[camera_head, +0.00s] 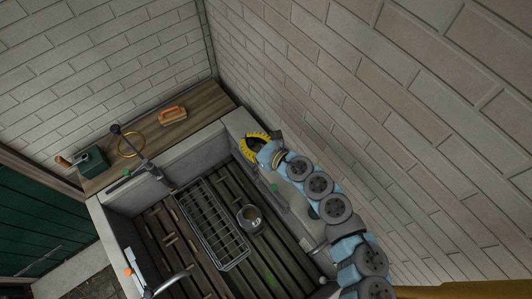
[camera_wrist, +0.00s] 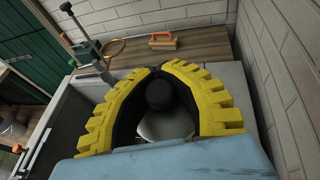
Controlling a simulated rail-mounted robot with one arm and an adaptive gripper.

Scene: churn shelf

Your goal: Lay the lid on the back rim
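The lid (camera_wrist: 165,126) shows in the wrist view as a pale disc with a round black knob (camera_wrist: 160,95). My gripper (camera_wrist: 156,72) has its yellow toothed fingers curved in around the knob, tips close together, and looks shut on it. In the head view my gripper (camera_head: 257,142) is over the far right corner of the grey basin, at the back rim (camera_head: 238,122). The lid is hidden there by the fingers. I cannot tell whether the lid touches the rim. An open-topped metal churn (camera_head: 250,217) stands on the slatted basin floor.
A wire rack (camera_head: 212,225) lies left of the churn. The wooden shelf (camera_head: 195,108) behind the basin holds an orange-handled brush (camera_head: 173,115), a yellow ring (camera_head: 131,144) and a green box (camera_head: 91,161). A tap (camera_head: 140,150) rises near the back left. A brick wall is close on the right.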

